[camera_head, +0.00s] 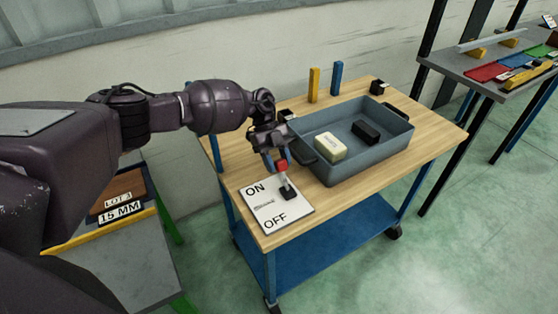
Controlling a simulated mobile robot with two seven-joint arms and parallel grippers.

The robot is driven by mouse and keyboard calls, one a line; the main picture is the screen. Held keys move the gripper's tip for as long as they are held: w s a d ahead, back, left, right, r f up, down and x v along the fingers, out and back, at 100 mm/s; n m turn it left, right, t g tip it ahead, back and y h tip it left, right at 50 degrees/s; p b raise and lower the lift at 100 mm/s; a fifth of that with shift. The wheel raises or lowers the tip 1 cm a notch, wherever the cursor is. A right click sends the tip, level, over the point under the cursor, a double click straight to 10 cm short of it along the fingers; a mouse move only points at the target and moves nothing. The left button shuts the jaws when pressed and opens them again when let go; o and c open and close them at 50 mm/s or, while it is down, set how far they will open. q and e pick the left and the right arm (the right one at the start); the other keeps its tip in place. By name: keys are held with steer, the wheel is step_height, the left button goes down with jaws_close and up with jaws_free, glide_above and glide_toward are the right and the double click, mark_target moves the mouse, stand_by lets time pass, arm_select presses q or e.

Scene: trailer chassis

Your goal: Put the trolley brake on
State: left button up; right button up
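The trolley (437,129) has a wooden top and a blue lower shelf. A white brake plate (269,228) marked ON and OFF lies at its near left corner; ON is on the far side, OFF on the near side. A brake lever with a red knob (282,166) stands on a dark base (287,193) at the plate's right side. Which mark it is set to I cannot tell. My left gripper (277,161) points down at the red knob, its fingers at or just behind it. Whether they touch or grip it is unclear. My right gripper is out of view.
A grey tray (357,165) on the trolley holds a cream block (331,147) and a black block (366,131). Yellow (314,84) and blue (336,78) posts stand behind it. A bench (460,72) stands at right; a low stand with a LOT 3 sign (118,201) is at left.

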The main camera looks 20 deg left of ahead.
arm_select(q)
steer(key=shift+o, duration=1.3)
steer(key=shift+d, duration=0.1)
steer(key=shift+r, duration=0.1)
steer(key=shift+w+a+r, duration=0.2)
steer(key=shift+r, duration=0.05)
steer(key=v, duration=1)
steer(key=shift+b, duration=0.4)
